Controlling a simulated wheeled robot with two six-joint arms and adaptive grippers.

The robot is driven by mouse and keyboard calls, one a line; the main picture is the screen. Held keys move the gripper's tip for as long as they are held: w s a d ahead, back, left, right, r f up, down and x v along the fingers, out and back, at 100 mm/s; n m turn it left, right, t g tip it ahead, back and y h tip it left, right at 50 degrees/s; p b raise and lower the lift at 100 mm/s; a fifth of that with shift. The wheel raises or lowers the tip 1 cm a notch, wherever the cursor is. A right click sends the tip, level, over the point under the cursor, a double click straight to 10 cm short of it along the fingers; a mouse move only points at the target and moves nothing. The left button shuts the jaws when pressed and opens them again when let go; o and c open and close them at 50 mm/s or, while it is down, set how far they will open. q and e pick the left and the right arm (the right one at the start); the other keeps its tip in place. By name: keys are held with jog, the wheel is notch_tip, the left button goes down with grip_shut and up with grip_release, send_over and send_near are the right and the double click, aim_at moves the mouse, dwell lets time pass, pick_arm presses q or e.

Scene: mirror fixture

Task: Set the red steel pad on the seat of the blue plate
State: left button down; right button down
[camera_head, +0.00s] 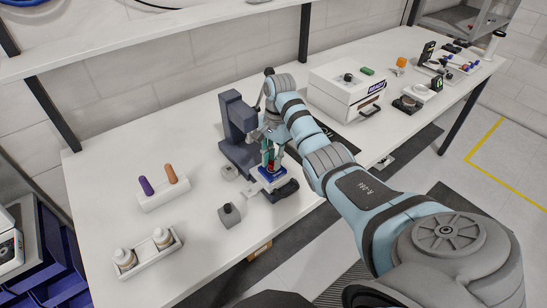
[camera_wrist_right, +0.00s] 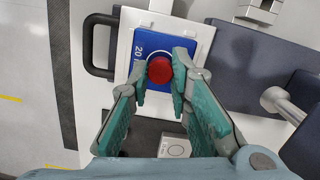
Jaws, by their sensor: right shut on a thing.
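The red steel pad (camera_wrist_right: 159,69) is a small round red piece between the fingertips of my right gripper (camera_wrist_right: 160,78), seen in the wrist view. My right gripper is shut on it. The blue plate (camera_wrist_right: 150,44), marked "20", lies behind the pad within a white border. In the head view the right gripper (camera_head: 271,158) points down over the blue plate (camera_head: 266,178). The pad covers part of the plate, so its seat is hidden. I cannot tell whether pad and plate touch. My left gripper is not in view.
A dark press-like stand (camera_head: 238,125) rises close behind the plate. A small grey block with a knob (camera_head: 229,215), a holder with purple and orange handles (camera_head: 163,193) and a tray of white bottles (camera_head: 148,255) stand left. A white box (camera_head: 340,92) stands at back right.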

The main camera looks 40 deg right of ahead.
jog(key=shift+f+b, duration=0.3)
jog(key=shift+f, duration=0.15)
jog(key=c, duration=1.4)
grip_release()
